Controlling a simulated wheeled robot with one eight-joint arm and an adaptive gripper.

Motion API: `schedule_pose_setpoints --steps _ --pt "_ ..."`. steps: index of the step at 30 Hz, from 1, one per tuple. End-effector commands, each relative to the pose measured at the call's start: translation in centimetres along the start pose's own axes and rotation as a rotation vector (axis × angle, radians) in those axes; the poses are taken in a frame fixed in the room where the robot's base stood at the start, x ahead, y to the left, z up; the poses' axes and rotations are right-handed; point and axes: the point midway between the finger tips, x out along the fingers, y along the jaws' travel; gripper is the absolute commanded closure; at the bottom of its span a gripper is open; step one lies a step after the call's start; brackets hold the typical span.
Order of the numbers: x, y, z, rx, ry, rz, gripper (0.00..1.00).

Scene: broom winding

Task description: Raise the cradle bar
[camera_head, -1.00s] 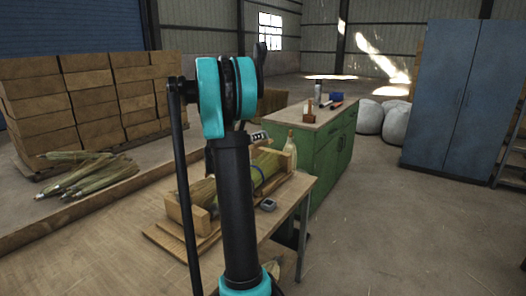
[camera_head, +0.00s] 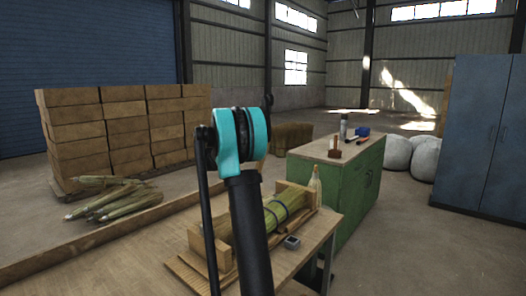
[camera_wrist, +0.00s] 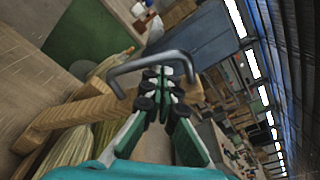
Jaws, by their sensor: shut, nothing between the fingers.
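The wooden cradle (camera_head: 205,264) stands on the workbench in the head view, with a banded bundle of green straw (camera_head: 272,217) lying between its end blocks. My arm covers part of both. In the wrist view a bent grey metal bar (camera_wrist: 147,62) crosses in front of a wooden beam (camera_wrist: 72,116), with straw (camera_wrist: 62,155) beside it. I cannot tell whether this bar joins the beam. My gripper (camera_wrist: 167,74) is shut and empty, its fingertips close to the grey bar in the picture. Contact cannot be told. The head view hides my gripper behind my arm.
A green cabinet (camera_head: 350,195) stands behind, with tools on top. Loose stalk bundles (camera_head: 115,200) lie at left.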

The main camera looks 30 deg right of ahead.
Motion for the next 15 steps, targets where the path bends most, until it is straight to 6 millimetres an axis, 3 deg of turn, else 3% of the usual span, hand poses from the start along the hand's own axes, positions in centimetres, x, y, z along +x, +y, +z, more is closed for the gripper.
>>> schedule_pose_setpoints --steps 15 --pt "-0.09 0.64 0.76 0.0 0.0 0.0 1.0"
